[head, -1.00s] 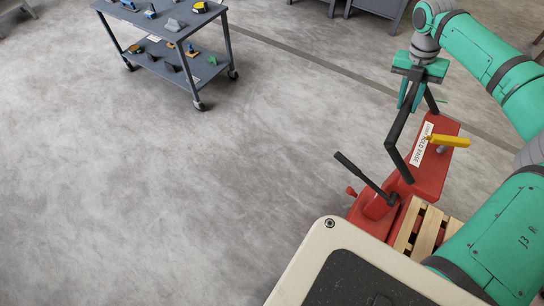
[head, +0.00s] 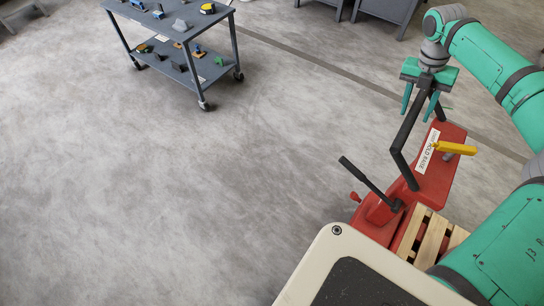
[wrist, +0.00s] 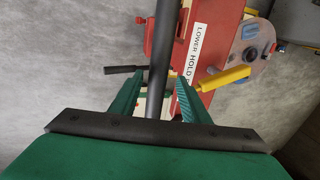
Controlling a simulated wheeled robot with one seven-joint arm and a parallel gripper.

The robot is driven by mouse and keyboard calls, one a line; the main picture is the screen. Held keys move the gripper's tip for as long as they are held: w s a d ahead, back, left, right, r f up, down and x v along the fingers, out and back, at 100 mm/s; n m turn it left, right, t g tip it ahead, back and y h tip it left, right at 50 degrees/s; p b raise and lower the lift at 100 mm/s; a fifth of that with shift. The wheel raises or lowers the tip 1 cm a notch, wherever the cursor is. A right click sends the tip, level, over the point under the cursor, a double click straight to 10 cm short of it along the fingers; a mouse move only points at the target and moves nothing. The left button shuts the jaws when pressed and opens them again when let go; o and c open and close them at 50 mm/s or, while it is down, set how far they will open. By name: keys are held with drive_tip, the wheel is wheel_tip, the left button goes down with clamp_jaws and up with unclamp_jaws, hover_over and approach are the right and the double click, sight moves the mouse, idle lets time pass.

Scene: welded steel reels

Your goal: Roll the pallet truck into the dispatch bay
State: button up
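The red pallet truck (head: 440,177) stands on the floor at the right of the head view, with a wooden pallet (head: 432,236) against it. It carries a yellow lever (head: 457,149), a label reading LOWER, HOLD, RAISE and a black lever (head: 366,181). Its black tow handle (head: 407,135) slants up to my gripper (head: 421,100). In the wrist view, my gripper (wrist: 158,98) has its green fingers apart, with the handle bar (wrist: 160,70) between them and a gap on each side. The label (wrist: 199,50) and yellow lever (wrist: 224,79) also show there. I cannot make out a dispatch bay.
A grey wheeled cart (head: 205,73) with small parts on two shelves stands at the upper left. Grey cabinets (head: 385,12) stand at the top edge. A dark line (head: 320,61) crosses the floor. The floor at left and centre is clear.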

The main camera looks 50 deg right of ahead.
drive_tip(key=shift+w, duration=0.2)
drive_tip(key=shift+w+r, duration=0.1)
drive_tip(key=shift+r, duration=0.3)
drive_tip(key=v, duration=0.6)
drive_tip(key=shift+r, duration=0.15)
drive_tip(key=shift+w, duration=0.2)
drive_tip(key=shift+s, duration=0.1)
idle(0.3)
